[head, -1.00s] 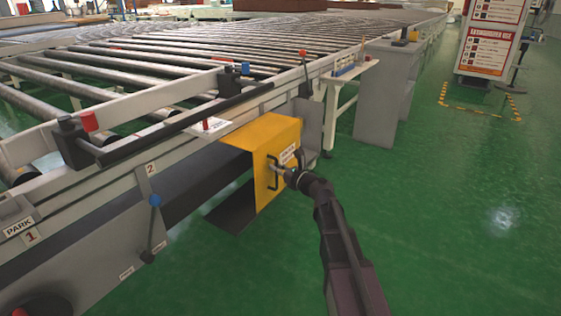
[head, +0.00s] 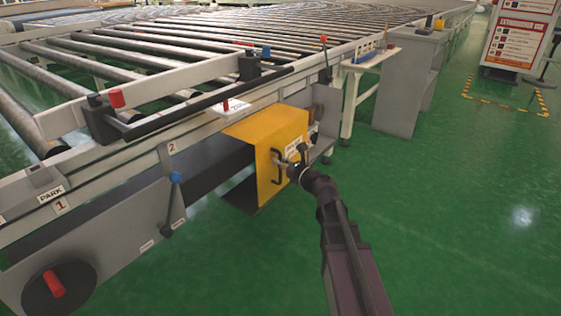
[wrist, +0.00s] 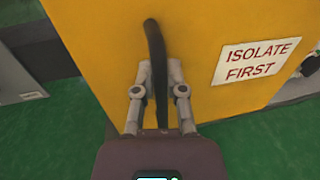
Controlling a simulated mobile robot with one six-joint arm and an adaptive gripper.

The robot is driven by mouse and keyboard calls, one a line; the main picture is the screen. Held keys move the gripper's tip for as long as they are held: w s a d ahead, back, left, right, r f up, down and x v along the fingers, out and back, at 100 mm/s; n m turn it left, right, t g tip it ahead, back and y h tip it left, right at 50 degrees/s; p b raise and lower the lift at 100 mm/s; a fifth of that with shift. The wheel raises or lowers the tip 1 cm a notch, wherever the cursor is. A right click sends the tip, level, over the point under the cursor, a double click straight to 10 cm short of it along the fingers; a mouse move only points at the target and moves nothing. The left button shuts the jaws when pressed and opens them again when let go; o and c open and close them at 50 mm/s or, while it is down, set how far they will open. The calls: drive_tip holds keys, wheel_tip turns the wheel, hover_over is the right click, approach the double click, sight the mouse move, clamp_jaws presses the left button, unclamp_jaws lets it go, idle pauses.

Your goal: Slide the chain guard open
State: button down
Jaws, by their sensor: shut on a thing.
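The chain guard (head: 280,126) is a yellow box-shaped cover on the side of the roller conveyor. It has a black bar handle (head: 277,176) on its outer face. In the wrist view the handle (wrist: 153,40) stands between the two fingers of my gripper (wrist: 160,75), which is shut on it. A white "ISOLATE FIRST" label (wrist: 256,61) is right of the handle. In the head view my gripper (head: 283,163) is at the handle and partly covers the guard's face. A grey housing (head: 327,108) shows just right of the guard.
Left of the guard, a blue-knobbed lever (head: 175,178) and a red-handled rotary switch (head: 53,284) sit on the frame. A small red lever (head: 225,105) is above the guard. A grey cabinet (head: 408,90) stands behind right. Green floor (head: 450,220) is clear at the right.

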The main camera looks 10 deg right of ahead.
drive_tip(key=c, duration=0.7)
unclamp_jaws()
drive_tip(key=shift+w, duration=0.1)
drive_tip(key=shift+d, duration=0.1)
drive_tip(key=shift+v, duration=6.05)
